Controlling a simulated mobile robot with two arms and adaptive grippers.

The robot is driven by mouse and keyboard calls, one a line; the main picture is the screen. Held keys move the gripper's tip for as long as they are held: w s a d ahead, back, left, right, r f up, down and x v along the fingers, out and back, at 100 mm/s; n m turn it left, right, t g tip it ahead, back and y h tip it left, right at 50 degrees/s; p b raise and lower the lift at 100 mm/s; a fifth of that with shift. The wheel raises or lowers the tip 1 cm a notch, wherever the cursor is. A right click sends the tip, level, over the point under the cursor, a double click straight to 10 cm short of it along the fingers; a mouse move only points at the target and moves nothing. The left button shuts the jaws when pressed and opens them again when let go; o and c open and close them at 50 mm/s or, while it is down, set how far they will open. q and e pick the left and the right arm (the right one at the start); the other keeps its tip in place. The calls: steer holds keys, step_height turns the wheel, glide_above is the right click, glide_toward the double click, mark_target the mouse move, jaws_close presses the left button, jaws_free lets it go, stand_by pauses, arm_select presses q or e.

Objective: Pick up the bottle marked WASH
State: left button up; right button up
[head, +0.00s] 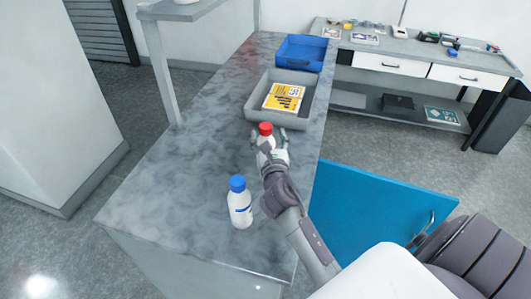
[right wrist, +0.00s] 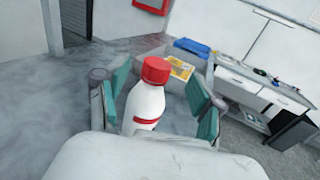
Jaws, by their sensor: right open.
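A white bottle with a red cap (head: 265,130) stands on the grey counter (head: 190,150). In the right wrist view this bottle (right wrist: 146,104) is between the pads of my right gripper (right wrist: 155,108), with a red band low on its side. My right gripper (head: 270,152) is open around it, and space shows beside the bottle. A second white bottle with a blue cap (head: 240,205) stands nearer, left of my right arm. I cannot read a WASH marking on either bottle. My left gripper is not in view.
A grey tray (head: 254,106) with a yellow-and-white packet (head: 284,97) sits beyond the red-capped bottle. A blue tray (head: 302,53) is behind it. A blue panel with a handle (head: 365,215) lies right of the counter. The counter's left part is clear.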

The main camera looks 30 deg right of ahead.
mark_target(266, 126)
steer(key=shift+w+d+r, duration=0.15)
steer(key=shift+w+d, duration=0.1)
steer(key=shift+w, duration=0.25)
steer(key=p+x, duration=0.1)
steer(key=x, duration=0.2)
steer(key=shift+w, duration=0.3)
steer(key=shift+w+d+f, duration=0.2)
steer(key=shift+w+f, duration=0.1)
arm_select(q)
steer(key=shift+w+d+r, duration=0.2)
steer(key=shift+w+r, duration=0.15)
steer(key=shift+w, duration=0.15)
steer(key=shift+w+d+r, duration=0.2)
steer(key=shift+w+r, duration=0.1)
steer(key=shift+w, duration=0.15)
arm_select(e)
steer(key=shift+s, duration=0.1)
steer(key=shift+r, duration=0.1)
steer(key=c, duration=1.2)
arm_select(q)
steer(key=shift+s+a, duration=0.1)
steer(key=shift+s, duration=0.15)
arm_select(e)
jaws_close()
